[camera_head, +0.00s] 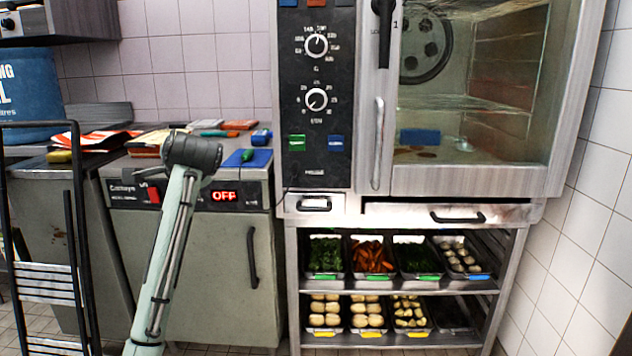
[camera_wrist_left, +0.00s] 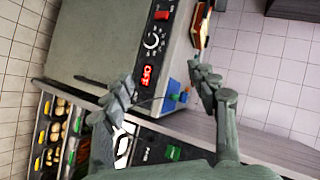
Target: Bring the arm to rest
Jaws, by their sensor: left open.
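My left gripper (camera_wrist_left: 161,77) shows in the left wrist view with its two grey fingers spread wide apart. Nothing is between the fingers; the steel unit and wall lie behind them. In the head view, a pale link of my arm (camera_head: 172,250) rises from the bottom left and ends in a dark joint in front of the counter unit. The gripper's fingers cannot be made out there. My right gripper is in neither view.
A counter unit (camera_head: 200,290) with a red "OFF" display holds a blue board (camera_head: 248,159) and small items. An oven (camera_head: 470,183) stands right of it, above a rack of food trays (camera_head: 325,276). A black-framed trolley (camera_head: 47,290) stands at the left.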

